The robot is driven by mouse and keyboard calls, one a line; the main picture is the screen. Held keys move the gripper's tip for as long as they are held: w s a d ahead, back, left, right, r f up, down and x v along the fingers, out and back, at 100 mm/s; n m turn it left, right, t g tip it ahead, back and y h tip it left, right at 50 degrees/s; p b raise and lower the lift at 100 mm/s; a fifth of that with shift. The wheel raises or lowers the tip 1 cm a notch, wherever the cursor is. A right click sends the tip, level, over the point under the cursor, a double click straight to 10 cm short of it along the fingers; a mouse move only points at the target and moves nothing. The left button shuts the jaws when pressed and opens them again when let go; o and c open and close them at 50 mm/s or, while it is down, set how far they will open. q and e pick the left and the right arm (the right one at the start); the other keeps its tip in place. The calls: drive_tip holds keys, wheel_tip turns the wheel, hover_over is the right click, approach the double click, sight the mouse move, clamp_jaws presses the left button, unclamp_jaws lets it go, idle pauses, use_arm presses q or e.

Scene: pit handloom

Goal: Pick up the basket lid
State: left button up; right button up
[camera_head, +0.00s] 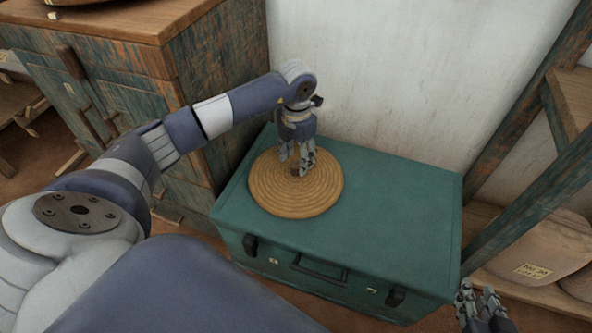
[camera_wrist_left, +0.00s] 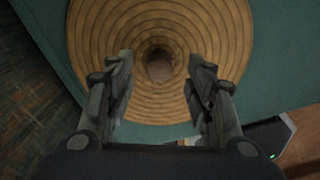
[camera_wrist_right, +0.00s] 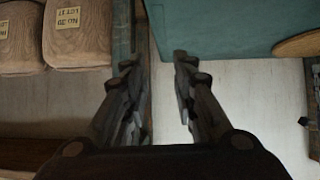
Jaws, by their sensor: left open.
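The basket lid (camera_head: 318,195) is a round, coiled, straw-coloured disc lying flat on a green trunk (camera_head: 390,225), towards its left end. It has a small dark knob at its centre, which shows in the left wrist view (camera_wrist_left: 160,66). My left gripper (camera_head: 297,168) points down over the middle of the lid, its open fingers on either side of the knob. I cannot tell whether the fingertips touch the lid. My right gripper (camera_head: 482,292) is empty and open, low beyond the trunk's front right corner; its spread fingers show in the right wrist view (camera_wrist_right: 160,65).
A worn wooden cabinet (camera_head: 130,95) stands close to the trunk's left side. A white wall (camera_head: 400,80) is behind. A wooden frame post (camera_head: 520,215) and a shelf with tagged sacks (camera_head: 540,250) stand at the right. The trunk's right half is clear.

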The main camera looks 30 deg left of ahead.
sight(296, 164)
use_arm(q)
wheel_tip(296, 164, down, 4)
drive_tip(key=shift+r+b, duration=0.15)
drive_tip(key=shift+b, duration=0.3)
use_arm(e)
drive_tip(key=w+r+t, duration=0.1)
drive_tip(key=w+a+r+t, duration=0.1)
drive_tip(key=r, duration=0.1)
drive_tip(key=w+r+t+y, duration=0.1)
drive_tip(key=shift+w+a+r, duration=0.15)
drive_tip(key=shift+a+r, duration=0.1)
drive_tip(key=shift+r, duration=0.1)
use_arm(q)
clamp_jaws()
